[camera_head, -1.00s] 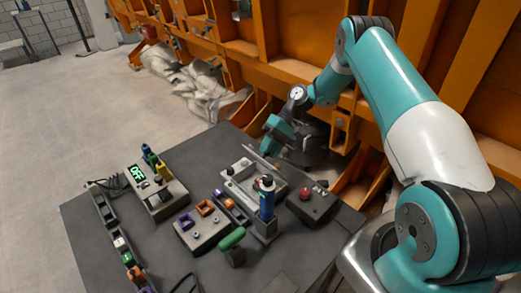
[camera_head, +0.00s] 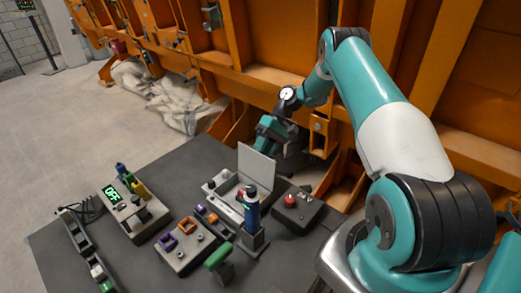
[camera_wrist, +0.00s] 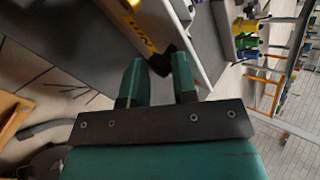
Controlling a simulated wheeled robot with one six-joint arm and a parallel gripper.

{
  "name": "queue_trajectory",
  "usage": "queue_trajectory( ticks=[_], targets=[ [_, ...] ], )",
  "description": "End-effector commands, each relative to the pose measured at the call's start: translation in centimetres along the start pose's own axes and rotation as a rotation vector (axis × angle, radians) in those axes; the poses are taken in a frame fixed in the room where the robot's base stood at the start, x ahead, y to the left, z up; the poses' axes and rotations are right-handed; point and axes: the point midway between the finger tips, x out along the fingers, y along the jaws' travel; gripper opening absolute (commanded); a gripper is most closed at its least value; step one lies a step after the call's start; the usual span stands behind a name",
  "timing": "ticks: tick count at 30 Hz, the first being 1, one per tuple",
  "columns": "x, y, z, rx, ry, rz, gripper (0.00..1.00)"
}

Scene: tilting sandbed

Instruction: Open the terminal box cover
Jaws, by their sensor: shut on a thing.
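The terminal box (camera_head: 215,189) is a light grey box on the dark work table. Its pale cover (camera_head: 256,164) stands steeply raised along the box's back edge, with the inside partly in view. My gripper (camera_head: 268,140) is at the cover's upper edge, behind it, and the fingertips are partly hidden in the head view. In the wrist view my two green fingers (camera_wrist: 158,68) are a little apart, with the edge of a pale panel by the right finger. The gripper is shut on the cover.
A blue bottle-like tool (camera_head: 252,207) stands upright in front of the box. A dark box with a red button (camera_head: 291,201) is to the right. A switch box with a green display (camera_head: 113,195) is at left. Orange framework (camera_head: 270,100) stands close behind my gripper.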

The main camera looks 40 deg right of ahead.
Motion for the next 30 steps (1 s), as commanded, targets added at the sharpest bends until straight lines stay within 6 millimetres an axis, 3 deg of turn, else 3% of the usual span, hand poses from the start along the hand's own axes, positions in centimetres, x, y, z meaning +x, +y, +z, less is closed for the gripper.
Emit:
queue_trajectory(
  ticks=[1, 11, 12, 15, 25, 30],
  targets=[
    [1.4, 1.1, 0.3, 0.035, -0.022, -0.001, 0.00],
    [1.5, 1.1, 0.3, 0.034, -0.024, 0.000, 0.00],
    [1.6, 1.1, 0.2, 0.034, -0.024, 0.000, 0.35],
    [1.6, 1.0, 0.2, 0.032, -0.023, 0.001, 0.51],
    [1.4, 0.9, 0.0, 0.030, -0.018, 0.001, 0.51],
    [-0.5, 0.9, 0.0, 0.026, -0.014, 0.000, 0.51]
  ],
)
